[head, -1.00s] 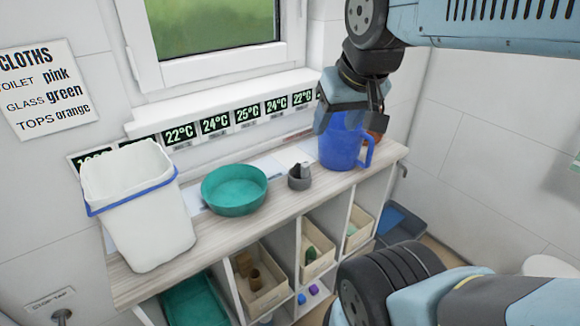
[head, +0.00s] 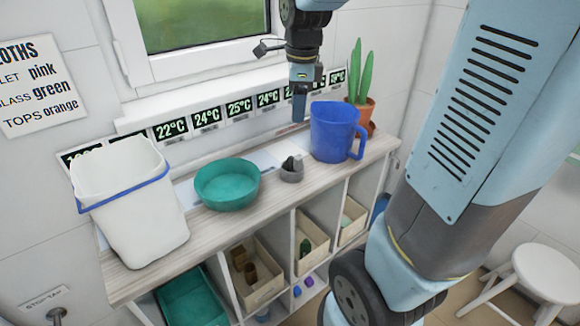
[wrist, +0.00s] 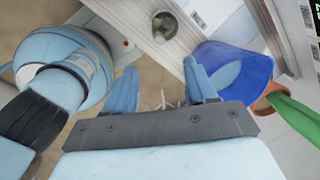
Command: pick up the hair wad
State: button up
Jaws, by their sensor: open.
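I cannot make out a hair wad for certain. A small grey cup (head: 291,174) stands on the shelf top with a dark grey lump (head: 290,162) in its mouth; the cup also shows at the top of the wrist view (wrist: 165,26). My gripper (head: 299,108) hangs above the back of the shelf, left of the blue jug (head: 334,135) and clear of the cup. In the wrist view its two blue fingers (wrist: 163,88) are spread, with nothing between them. The jug (wrist: 235,75) is close to the right finger there.
A teal bowl (head: 228,186) and a white bucket (head: 133,215) stand left of the cup. A potted cactus (head: 361,85) stands behind the jug. The window sill (head: 215,98) and wall are close behind the gripper. Cubbies with bins (head: 258,285) lie below; a white stool (head: 543,272) stands right.

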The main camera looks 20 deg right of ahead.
jog(key=w+f+m+g, duration=0.1)
jog(key=w+f+m, duration=0.2)
jog(key=w+m, duration=0.15)
jog(key=m, duration=0.1)
send_over(291, 156)
notch_tip(291, 156, down, 9)
jog(key=shift+s+d+r, duration=0.1)
jog(key=shift+s+r, duration=0.05)
jog(key=shift+r, duration=0.05)
jog(key=shift+a+f, duration=0.2)
jog(key=shift+f, duration=2.4)
grip_shut()
